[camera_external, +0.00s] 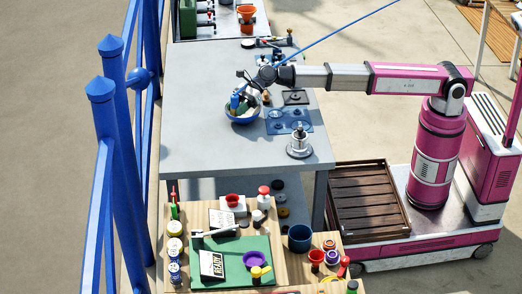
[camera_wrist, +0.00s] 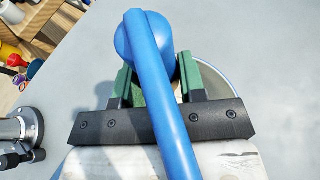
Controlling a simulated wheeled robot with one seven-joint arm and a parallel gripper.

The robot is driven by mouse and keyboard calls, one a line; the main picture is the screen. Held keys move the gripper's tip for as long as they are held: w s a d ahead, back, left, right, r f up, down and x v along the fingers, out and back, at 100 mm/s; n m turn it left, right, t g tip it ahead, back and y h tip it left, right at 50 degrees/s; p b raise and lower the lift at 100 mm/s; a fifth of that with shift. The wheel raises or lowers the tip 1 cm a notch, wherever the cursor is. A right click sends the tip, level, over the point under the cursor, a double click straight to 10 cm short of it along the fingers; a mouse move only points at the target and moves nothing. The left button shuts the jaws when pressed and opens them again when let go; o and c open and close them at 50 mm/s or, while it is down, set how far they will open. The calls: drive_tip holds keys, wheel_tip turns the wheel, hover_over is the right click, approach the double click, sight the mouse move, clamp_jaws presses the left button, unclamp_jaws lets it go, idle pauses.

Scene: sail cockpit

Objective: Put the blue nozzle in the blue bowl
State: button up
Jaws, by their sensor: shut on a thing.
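The blue bowl (camera_external: 243,120) sits on the grey table, near its middle. My gripper (camera_external: 240,100) is pointed down at the bowl, with its green fingertips at or just over the opening. In the wrist view the green fingers (camera_wrist: 158,80) are shut on a rounded blue piece, which I take as the blue nozzle (camera_wrist: 140,45). A long blue tube runs from it past the camera and hides part of the grip. A curved rim (camera_wrist: 229,72) shows behind the right finger. I cannot tell whether the nozzle touches the bowl.
A blue plate with round recesses (camera_external: 289,122) and a silver fitting (camera_external: 300,142) stand right of the bowl. The left part of the grey table (camera_external: 200,100) is clear. A wooden bench with a green mat (camera_external: 232,275) and many small items is in front. Blue posts (camera_external: 110,150) stand left.

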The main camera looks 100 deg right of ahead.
drive_tip(key=shift+f, duration=0.2)
drive_tip(key=o, duration=0.7)
